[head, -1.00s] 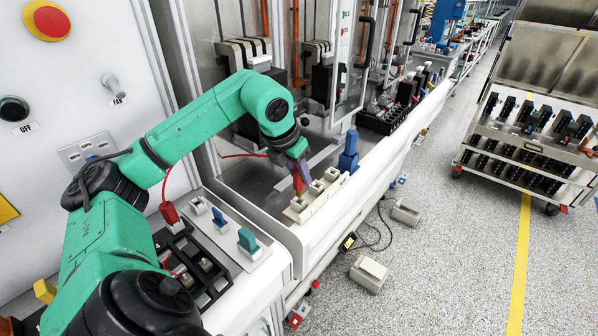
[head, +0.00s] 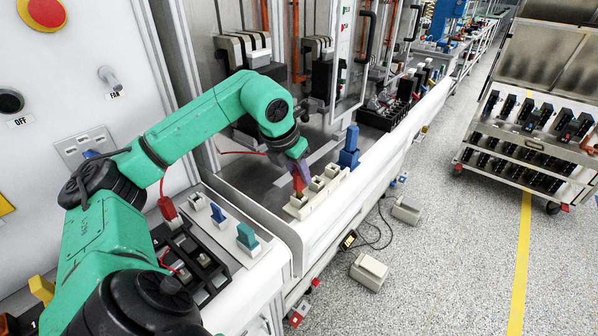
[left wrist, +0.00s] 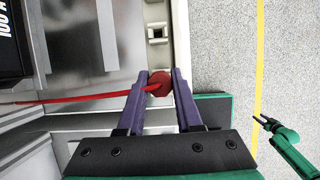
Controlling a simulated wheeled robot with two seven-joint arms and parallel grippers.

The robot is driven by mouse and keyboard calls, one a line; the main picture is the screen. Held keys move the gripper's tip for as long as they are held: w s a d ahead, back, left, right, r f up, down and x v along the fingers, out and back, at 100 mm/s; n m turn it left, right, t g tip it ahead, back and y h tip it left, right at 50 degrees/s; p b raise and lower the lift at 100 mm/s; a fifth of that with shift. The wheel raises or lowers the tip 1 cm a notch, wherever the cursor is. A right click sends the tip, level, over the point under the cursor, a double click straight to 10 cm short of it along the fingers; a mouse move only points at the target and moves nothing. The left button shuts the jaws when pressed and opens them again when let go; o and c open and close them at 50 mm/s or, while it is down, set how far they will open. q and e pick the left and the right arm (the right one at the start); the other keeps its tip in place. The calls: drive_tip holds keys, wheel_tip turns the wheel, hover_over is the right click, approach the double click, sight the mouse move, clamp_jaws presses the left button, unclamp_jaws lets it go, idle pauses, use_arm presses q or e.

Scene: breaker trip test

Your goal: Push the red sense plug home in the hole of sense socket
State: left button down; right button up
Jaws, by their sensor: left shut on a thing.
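The red sense plug (head: 298,183) is between the purple fingers of my left gripper (head: 301,172). It stands over the near end of a cream socket block (head: 326,187). In the left wrist view the plug's red top (left wrist: 160,83) sits between the two fingertips (left wrist: 160,76), with a red lead running off to the left. The plug's lower end and the hole under it are hidden, so I cannot tell how deep it sits. A green arm with a dark end (left wrist: 266,121), probably my right one, shows small at the right of the left wrist view.
A blue block (head: 349,150) stands just beyond the socket block. A near panel holds a blue switch (head: 218,214), a teal switch (head: 247,236) and another red plug (head: 167,207). A cart (head: 525,130) stands on the right, with open floor before it.

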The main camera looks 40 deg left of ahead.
use_arm(q)
drive_tip(key=shift+f+b, duration=1.15)
drive_tip(key=shift+f, duration=0.2)
drive_tip(key=c, duration=0.5)
unclamp_jaws()
drive_tip(key=shift+r, duration=0.1)
drive_tip(key=p+v, duration=0.3)
drive_tip(key=v, duration=1.1)
drive_tip(key=shift+s+r, duration=0.2)
drive_tip(key=shift+d, duration=0.1)
